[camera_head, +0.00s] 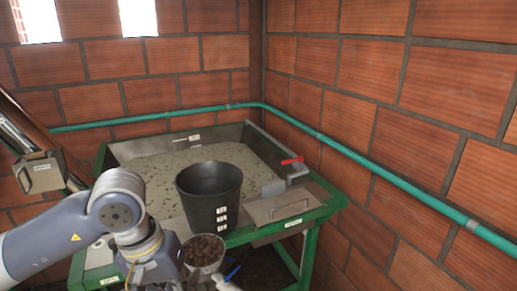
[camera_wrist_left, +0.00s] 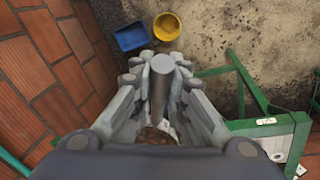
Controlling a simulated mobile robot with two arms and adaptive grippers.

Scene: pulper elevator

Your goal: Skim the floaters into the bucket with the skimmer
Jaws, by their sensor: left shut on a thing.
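My left gripper (camera_wrist_left: 161,72) is shut on a grey cylindrical handle (camera_wrist_left: 160,88), which I take to be the skimmer's. In the head view the skimmer (camera_head: 204,266) is beside my left wrist, below and in front of the bucket, its bowl heaped with brown floaters (camera_head: 205,248). Some of the brown load also shows between the fingers in the wrist view. The black bucket (camera_head: 209,197) stands upright at the tank's near side; its inside looks dark and its bottom is hidden. The grey tank (camera_head: 130,146) holds murky liquid with dark specks. My right gripper is out of view.
A green frame (camera_head: 307,221) carries the tank, with a flat metal plate (camera_head: 277,207) and a red-handled valve (camera_head: 293,160) at right. Brick walls and a green pipe (camera_head: 375,183) close in behind. Blue (camera_wrist_left: 132,37) and yellow (camera_wrist_left: 167,26) containers sit on the floor.

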